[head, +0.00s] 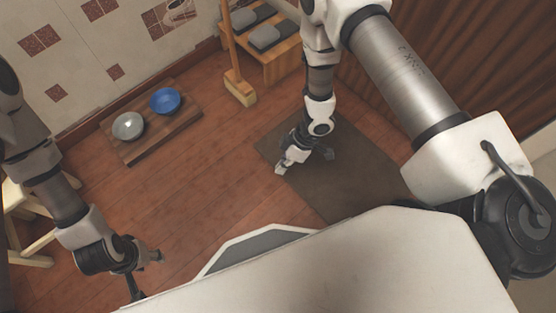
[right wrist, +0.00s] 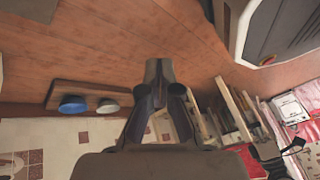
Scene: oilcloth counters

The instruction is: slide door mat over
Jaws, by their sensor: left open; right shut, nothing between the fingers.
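The door mat (head: 350,188) is a flat dark brown rectangle on the wooden floor, right of centre in the head view. My right arm hangs down over its far left part. My right gripper (head: 303,160) is low at the mat, near its left edge; I cannot tell whether it touches it. In the right wrist view its fingers (right wrist: 159,75) are together with nothing between them. A greyish-brown patch in that view's top left corner looks like part of the mat. My left gripper (head: 148,272) is open and empty, at the lower left above the floor, far from the mat.
A low wooden board (head: 150,135) with a grey bowl (head: 128,126) and a blue bowl (head: 165,100) lies by the tiled wall. A broom (head: 238,85) and a wooden rack (head: 275,55) stand behind the mat. Bare floor (head: 215,190) lies left of the mat.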

